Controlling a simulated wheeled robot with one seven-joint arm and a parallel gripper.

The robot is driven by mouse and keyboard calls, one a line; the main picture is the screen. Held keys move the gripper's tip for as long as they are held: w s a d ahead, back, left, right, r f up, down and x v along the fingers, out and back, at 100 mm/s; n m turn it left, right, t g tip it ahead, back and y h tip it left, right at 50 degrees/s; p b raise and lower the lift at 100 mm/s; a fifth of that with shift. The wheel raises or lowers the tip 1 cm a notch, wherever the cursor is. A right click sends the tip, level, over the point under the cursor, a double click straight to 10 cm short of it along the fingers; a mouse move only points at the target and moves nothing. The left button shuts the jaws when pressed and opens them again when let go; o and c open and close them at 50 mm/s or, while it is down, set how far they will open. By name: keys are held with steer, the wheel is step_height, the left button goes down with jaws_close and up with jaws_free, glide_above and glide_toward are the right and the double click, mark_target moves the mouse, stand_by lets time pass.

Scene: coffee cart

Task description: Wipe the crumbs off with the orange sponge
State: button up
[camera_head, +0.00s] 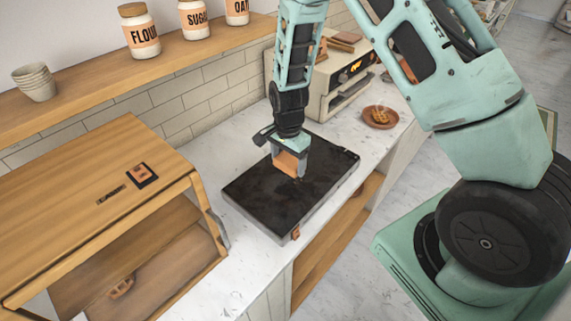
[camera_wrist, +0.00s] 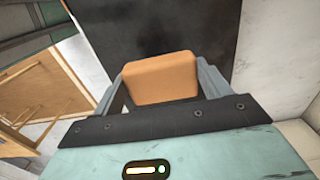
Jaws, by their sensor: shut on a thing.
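The orange sponge (camera_head: 288,163) is held in my gripper (camera_head: 288,166) over the dark flat slab (camera_head: 246,192) on the counter. In the wrist view the sponge (camera_wrist: 161,78) sits between the two fingers of my gripper (camera_wrist: 162,82), which are shut on its sides. The slab (camera_wrist: 165,25) fills the background behind it. The sponge is low over the slab's middle; I cannot tell whether it touches. The slab's surface looks mottled, with a few tiny dark specks near the sponge. I cannot clearly make out crumbs.
A wooden bread box (camera_head: 90,190) stands left of the slab. A toaster oven (camera_head: 340,85) stands behind it, with a plate of waffle (camera_head: 380,117) to the right. A shelf (camera_head: 180,60) with jars runs along the wall. The white counter (camera_head: 255,255) is clear in front.

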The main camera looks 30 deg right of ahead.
step_height(320, 180, up, 2)
steer(key=shift+r+p, duration=0.1)
steer(key=shift+p, duration=0.4)
